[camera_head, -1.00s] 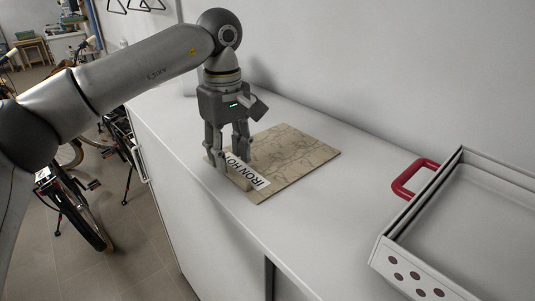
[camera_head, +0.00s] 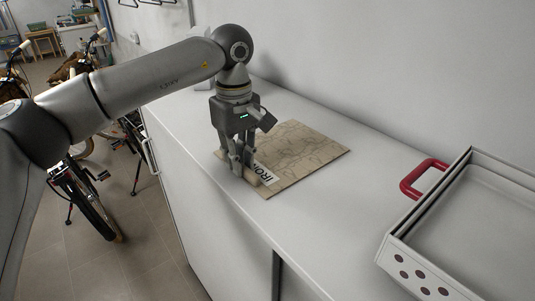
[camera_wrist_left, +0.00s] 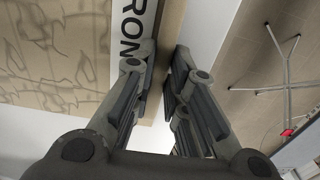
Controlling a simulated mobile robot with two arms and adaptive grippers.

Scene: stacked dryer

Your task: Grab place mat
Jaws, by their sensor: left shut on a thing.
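The place mat (camera_head: 305,152) is a flat tan sheet with a map-like line pattern and a white strip of black lettering. It lies on the white counter, and a thicker tan edge runs along its near-left side. My left gripper (camera_head: 240,168) points down at that edge, shut on the mat with its fingers close together. In the left wrist view, the mat (camera_wrist_left: 50,45) fills the left, and the edge strip runs up between the fingers of my left gripper (camera_wrist_left: 160,85). The exact contact is partly hidden by the fingers. My right gripper is not in view.
A white tray (camera_head: 462,153) with a red handle (camera_head: 418,180) stands on the counter (camera_head: 330,220) at right. The wall rises behind the counter. Bikes (camera_head: 88,200) stand on the tiled floor at left. Bare counter lies between mat and tray.

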